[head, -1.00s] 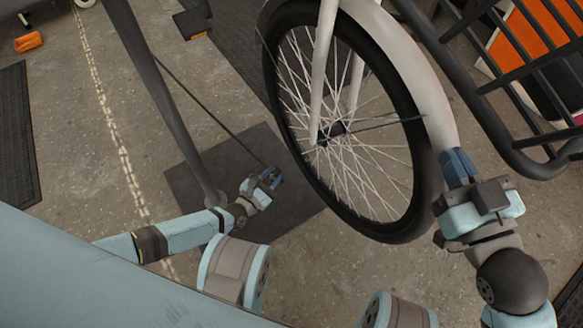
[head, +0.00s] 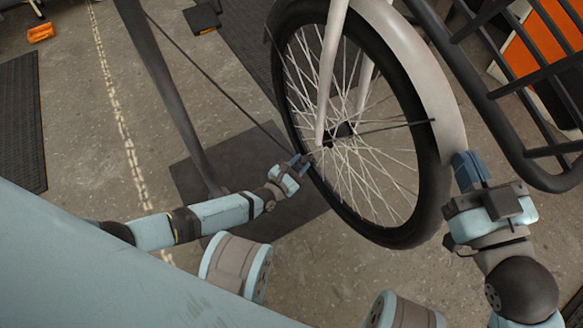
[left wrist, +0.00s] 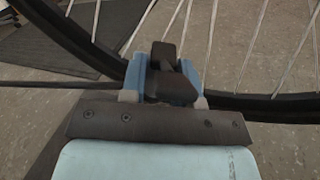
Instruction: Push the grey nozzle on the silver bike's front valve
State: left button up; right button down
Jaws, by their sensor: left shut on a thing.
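The silver bike's front wheel (head: 437,190) stands upright in the middle of the head view, under a pale fender (head: 428,75). My left gripper (head: 298,162) is at the wheel's lower left rim. In the left wrist view its blue fingers (left wrist: 163,80) are shut on the dark grey nozzle (left wrist: 170,90), with the tyre (left wrist: 270,107) and spokes just behind it. A thin dark hose (head: 240,110) runs down to this gripper. I cannot make out the valve. My right gripper (head: 470,168) is by the fender's lower end; whether it is open or shut is unclear.
A dark slanted post (head: 165,90) stands left of the wheel. A dark mat (head: 215,170) lies below it. A black front rack (head: 500,100) fills the upper right. An orange object (head: 41,32) lies far left. The concrete floor at left is mostly clear.

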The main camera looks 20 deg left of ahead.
pick_arm(q)
jog(key=shift+w+d, duration=0.95)
jog(key=shift+w, duration=0.2)
jog(key=shift+w+d, duration=0.9)
jog(key=shift+w, duration=0.25)
jog(key=shift+w+a+f, duration=0.1)
jog(key=shift+a+f, duration=0.1)
jog(key=shift+f, duration=0.35)
dwell(0.6)
jog(key=o, duration=1)
jog(key=shift+o, duration=0.2)
jog(key=p+v, duration=0.2)
jog(key=v, duration=0.8)
dwell(0.4)
